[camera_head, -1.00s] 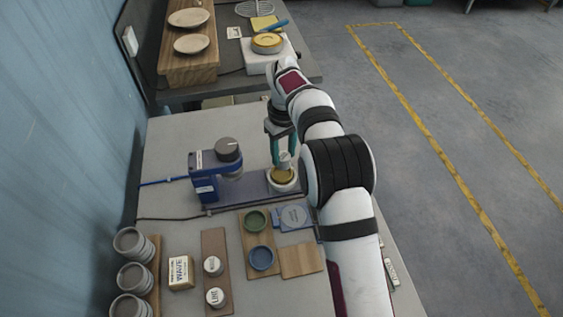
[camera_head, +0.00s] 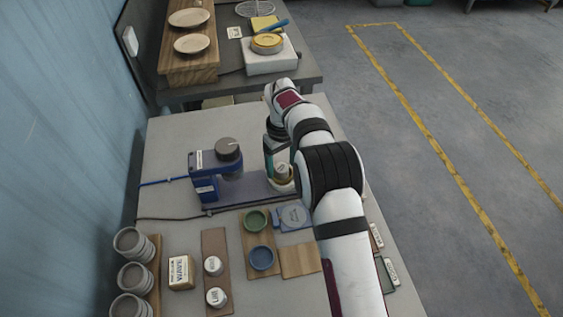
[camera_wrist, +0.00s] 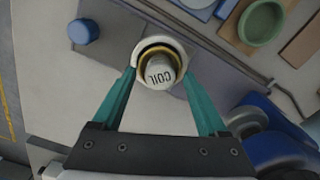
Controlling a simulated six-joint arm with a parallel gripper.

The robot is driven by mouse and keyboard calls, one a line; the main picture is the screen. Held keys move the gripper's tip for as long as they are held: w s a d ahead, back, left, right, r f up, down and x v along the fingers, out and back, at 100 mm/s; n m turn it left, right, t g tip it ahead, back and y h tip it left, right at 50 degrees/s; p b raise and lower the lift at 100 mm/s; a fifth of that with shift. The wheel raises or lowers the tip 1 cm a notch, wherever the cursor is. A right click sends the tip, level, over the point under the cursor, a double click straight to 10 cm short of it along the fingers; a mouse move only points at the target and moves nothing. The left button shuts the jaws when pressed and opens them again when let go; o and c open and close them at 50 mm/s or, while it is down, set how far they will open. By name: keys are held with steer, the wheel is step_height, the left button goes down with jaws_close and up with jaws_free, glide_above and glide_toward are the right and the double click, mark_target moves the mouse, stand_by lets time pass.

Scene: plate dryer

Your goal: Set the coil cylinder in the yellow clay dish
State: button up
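The coil cylinder (camera_head: 282,169), pale with the word COIL on its top, stands in the dish with a yellow inside and a pale outer rim (camera_head: 284,187). In the wrist view the cylinder (camera_wrist: 160,72) looks slightly tilted, with the yellow ring (camera_wrist: 160,49) around it. My gripper (camera_wrist: 160,73) has its teal fingers on either side of the cylinder, with a visible gap to it on each side. It looks open. The cylinder's foot is hidden inside the dish. In the head view my arm partly covers the dish.
A blue machine with a grey knob (camera_head: 228,150) stands left of the dish. A green dish (camera_head: 256,220) and a blue dish (camera_head: 262,257) sit on a board in front. White cylinders (camera_head: 213,265) and grey cups (camera_head: 133,243) stand at the front left. The tabletop behind the machine is clear.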

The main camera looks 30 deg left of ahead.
mark_target(282, 167)
step_height(282, 167, up, 13)
steer(key=s+d+r+m, duration=0.2)
steer(key=d+r+m, duration=0.2)
steer(key=d, duration=0.5)
steer(key=s+d+r+m, duration=0.1)
steer(key=d+r+m, duration=0.3)
steer(key=d, duration=0.6)
steer(key=s+d+m+y, duration=0.1)
steer(key=s+d+m, duration=0.5)
steer(key=s+d, duration=0.6)
steer(key=s+d+f+m, duration=0.3)
steer(key=s+f+m, duration=0.1)
steer(key=s, duration=0.7)
steer(key=shift+d+f+m+y, duration=0.2)
steer(key=shift+f+m+y, duration=0.15)
steer(key=shift+m, duration=0.25)
